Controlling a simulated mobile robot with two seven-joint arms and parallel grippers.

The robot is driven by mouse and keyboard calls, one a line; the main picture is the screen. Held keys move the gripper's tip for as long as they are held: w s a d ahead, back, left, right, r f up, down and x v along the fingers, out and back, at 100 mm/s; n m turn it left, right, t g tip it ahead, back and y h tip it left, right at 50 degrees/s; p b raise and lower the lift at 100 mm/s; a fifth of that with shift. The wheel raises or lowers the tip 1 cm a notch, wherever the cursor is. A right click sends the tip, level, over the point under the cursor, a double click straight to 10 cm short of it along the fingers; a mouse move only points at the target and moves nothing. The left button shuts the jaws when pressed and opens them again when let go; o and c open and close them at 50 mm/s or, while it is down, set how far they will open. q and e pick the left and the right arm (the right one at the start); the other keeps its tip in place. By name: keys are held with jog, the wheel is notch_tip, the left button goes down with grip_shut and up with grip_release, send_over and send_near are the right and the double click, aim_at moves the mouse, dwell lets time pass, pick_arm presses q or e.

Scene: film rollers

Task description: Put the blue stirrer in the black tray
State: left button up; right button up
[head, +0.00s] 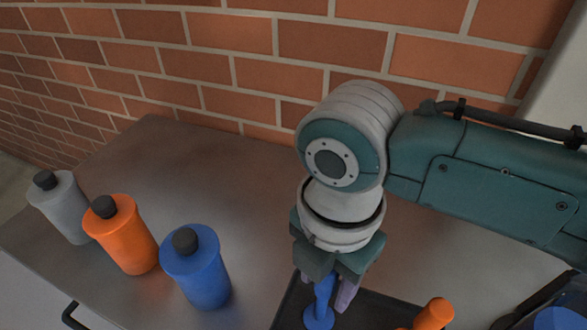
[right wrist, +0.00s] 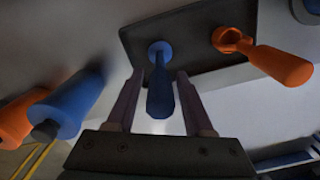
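The blue stirrer (head: 322,296) has a round disc end and a thicker handle. It stands about upright at the left part of the black tray (head: 288,312). My right gripper (head: 328,296) points down around its handle. In the right wrist view the blue stirrer (right wrist: 160,85) is between the fingers of my right gripper (right wrist: 160,78), with gaps on both sides, so the gripper looks open. The disc appears over or on the tray (right wrist: 200,55); contact is hard to tell. My left gripper is not in view.
An orange stirrer (head: 434,314) is at the tray's right part. Grey (head: 62,208), orange (head: 122,238) and blue (head: 197,270) bottles with dark caps stand in a row on the left of the metal table (head: 190,165). A brick wall (head: 200,70) rises behind. The table's middle is clear.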

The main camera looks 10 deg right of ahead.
jog(key=shift+o, duration=0.3)
jog(key=shift+r, duration=0.2)
notch_tip(320, 180, up, 12)
jog(key=shift+p, duration=1.25)
jog(key=shift+s+a+f+m, duration=0.15)
jog(key=shift+s+a+m, duration=0.05)
jog(key=shift+s+m, duration=0.1)
jog(key=s+a+f+m+t+y, duration=0.1)
jog(key=s+f+m+t+y, duration=0.15)
jog(key=s+m, duration=0.55)
jog(key=s+d+m+t+h, duration=0.1)
jog(key=s+d+m+h, duration=0.1)
jog(key=d+m, duration=0.9)
jog(key=s+m, duration=0.1)
jog(key=m, duration=0.2)
jog(key=shift+s+r, duration=0.2)
jog(key=shift+s, duration=0.2)
jog(key=shift+d, duration=0.1)
